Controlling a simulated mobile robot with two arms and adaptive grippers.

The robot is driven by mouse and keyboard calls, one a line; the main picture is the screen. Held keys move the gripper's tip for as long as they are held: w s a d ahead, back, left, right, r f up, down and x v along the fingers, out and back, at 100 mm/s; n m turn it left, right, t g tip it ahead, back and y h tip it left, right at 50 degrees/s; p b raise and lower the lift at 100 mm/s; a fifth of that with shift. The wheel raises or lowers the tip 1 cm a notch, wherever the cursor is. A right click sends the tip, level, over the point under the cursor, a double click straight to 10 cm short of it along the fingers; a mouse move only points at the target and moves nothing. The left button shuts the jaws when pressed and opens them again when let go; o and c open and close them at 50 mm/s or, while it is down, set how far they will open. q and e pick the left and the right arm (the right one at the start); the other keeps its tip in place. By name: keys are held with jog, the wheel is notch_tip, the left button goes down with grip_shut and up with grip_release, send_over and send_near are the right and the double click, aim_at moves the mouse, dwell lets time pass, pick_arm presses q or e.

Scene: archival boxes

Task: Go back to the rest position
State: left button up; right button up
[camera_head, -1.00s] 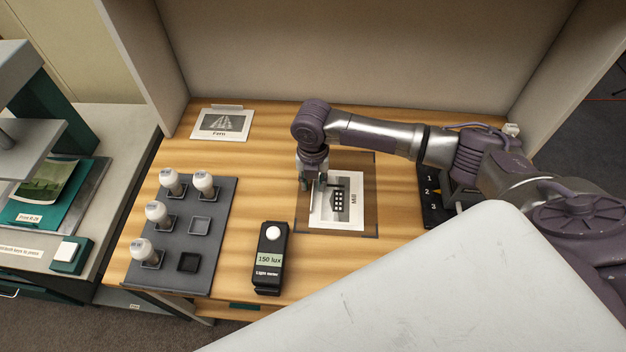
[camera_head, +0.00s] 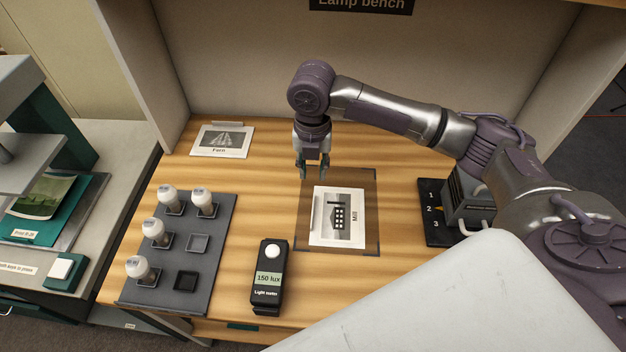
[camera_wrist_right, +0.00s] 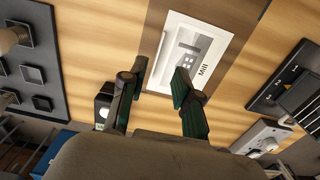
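My right gripper (camera_head: 313,168) hangs from the right arm above the far edge of the brown mat (camera_head: 368,184). It is open and empty, with a gap between its fingers; the right wrist view also shows the parted fingertips (camera_wrist_right: 160,82). The "Mill" card (camera_head: 338,238) lies on the mat below and in front of the gripper, apart from it. The card also shows in the wrist view (camera_wrist_right: 215,40). My left gripper is not in view.
A dark tray (camera_head: 215,225) with several white bulbs stands at left on the wooden bench. A light meter (camera_head: 268,285) reading 150 lux lies near the front. A "Fern" card (camera_head: 222,140) lies at back left. A numbered black board (camera_head: 432,225) is at right, below my arm.

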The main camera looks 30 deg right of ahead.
jog(key=shift+r, duration=0.3)
